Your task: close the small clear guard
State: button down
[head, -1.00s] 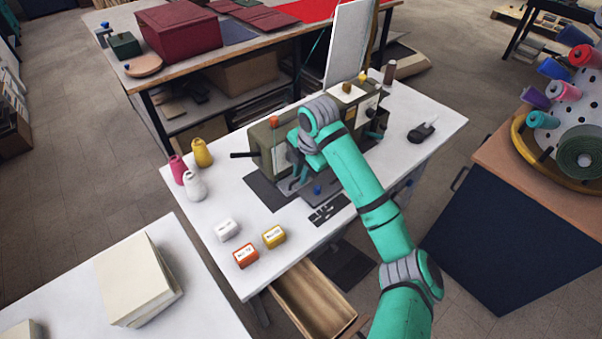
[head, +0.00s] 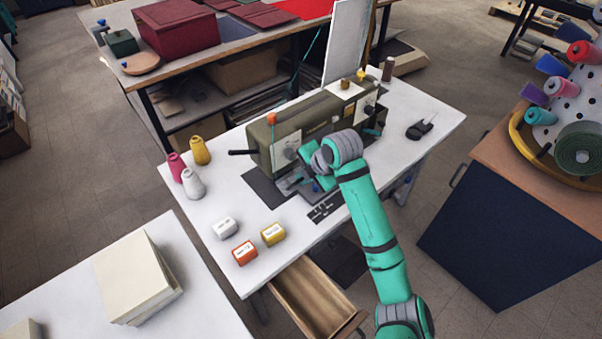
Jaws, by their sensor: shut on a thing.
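An olive sewing machine (head: 318,125) stands on the white table. A small pale, see-through panel (head: 286,146), which looks like the clear guard, stands upright at the left end of the machine's front. My gripper (head: 297,181) is low at the machine's needle end, just below and right of this panel. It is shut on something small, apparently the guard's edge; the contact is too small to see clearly. My wrist and forearm hide part of the machine's front and bed.
Thread cones (head: 193,183) stand at the left of the white table (head: 230,195). Small labelled boxes (head: 245,252) lie near its front edge, above an open wooden drawer (head: 318,300). A black handheld object (head: 420,130) lies at the right.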

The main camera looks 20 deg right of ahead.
jog(key=f+t+y, duration=0.1)
jog(key=f+t, duration=0.1)
jog(key=t, duration=0.1)
jog(key=s+f+t+y, duration=0.1)
jog(key=f+t, duration=0.2)
jog(key=shift+s+d, duration=0.15)
jog(key=shift+d, duration=0.05)
jog(key=shift+f+t+y, duration=0.4)
jog(key=shift+f+t, duration=0.45)
jog(key=shift+t, duration=0.25)
jog(key=shift+w+a+f+t+y, duration=0.1)
jog(key=shift+w+f+t+y, duration=0.15)
jog(key=shift+t, duration=0.25)
jog(key=shift+w+f+t+y, duration=0.1)
jog(key=shift+f+t+y, duration=0.05)
jog(key=shift+f+t, duration=0.3)
jog(key=shift+r, duration=0.1)
jog(key=c, duration=2.2)
grip_release()
